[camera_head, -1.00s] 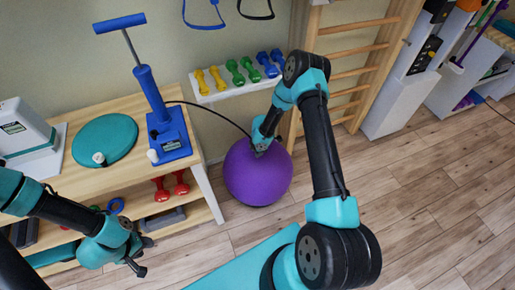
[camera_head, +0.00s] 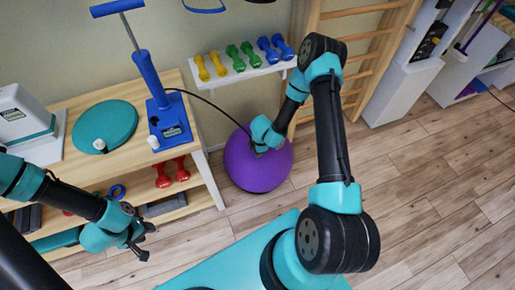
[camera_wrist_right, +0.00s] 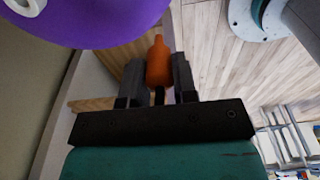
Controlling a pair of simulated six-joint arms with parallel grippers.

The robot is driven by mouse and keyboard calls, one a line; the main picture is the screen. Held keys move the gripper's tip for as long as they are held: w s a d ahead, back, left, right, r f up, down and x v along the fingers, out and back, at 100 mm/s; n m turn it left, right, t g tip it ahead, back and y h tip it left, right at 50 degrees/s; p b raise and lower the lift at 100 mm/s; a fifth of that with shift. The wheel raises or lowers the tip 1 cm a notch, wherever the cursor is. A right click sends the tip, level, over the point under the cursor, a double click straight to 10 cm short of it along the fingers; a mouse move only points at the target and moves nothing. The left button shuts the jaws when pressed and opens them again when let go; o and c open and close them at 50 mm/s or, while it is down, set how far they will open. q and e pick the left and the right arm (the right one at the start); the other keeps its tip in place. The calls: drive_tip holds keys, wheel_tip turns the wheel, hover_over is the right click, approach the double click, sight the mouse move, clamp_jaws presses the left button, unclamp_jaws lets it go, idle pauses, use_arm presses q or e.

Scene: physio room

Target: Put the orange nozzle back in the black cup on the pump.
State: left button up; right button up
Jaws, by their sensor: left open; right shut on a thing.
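The blue pump (camera_head: 167,120) stands upright on the wooden table at the left, its T-handle raised. A small dark spot (camera_head: 154,121) beside the pump's barrel may be the black cup; it is too small to be sure. My right gripper (camera_head: 258,151) is in front of the purple ball, to the right of the pump and well apart from it. In the right wrist view it is shut on the orange nozzle (camera_wrist_right: 159,62), whose tip points away from the jaws. The nozzle is hidden in the head view. My left gripper (camera_head: 144,244) is open and empty, low before the table.
A black hose (camera_head: 215,106) runs from the pump towards my right gripper. The purple ball (camera_head: 252,174) rests on the floor beside the table (camera_head: 190,92). A teal disc (camera_head: 105,122) lies left of the pump. A shelf of dumbbells (camera_head: 243,72) hangs behind.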

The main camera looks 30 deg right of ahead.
idle(0.6)
drive_tip(key=w+a+r+m, duration=0.3)
drive_tip(key=w+r, duration=0.3)
drive_tip(key=r, duration=0.3)
drive_tip(key=w+a+r+m, duration=0.35)
drive_tip(key=w+r, duration=0.35)
drive_tip(key=r, duration=0.3)
drive_tip(key=s+a+r+m, duration=0.2)
drive_tip(key=a+r+m, duration=0.1)
drive_tip(key=a+r, duration=0.5)
drive_tip(key=s+a+r+m+t+h, duration=0.1)
drive_tip(key=s+a+r+m, duration=0.1)
drive_tip(key=a+r, duration=0.7)
wheel_tip(320, 180, up, 3)
drive_tip(key=shift+a+f+m, duration=0.15)
drive_tip(key=shift+a+m, duration=0.1)
drive_tip(key=shift+m, duration=0.4)
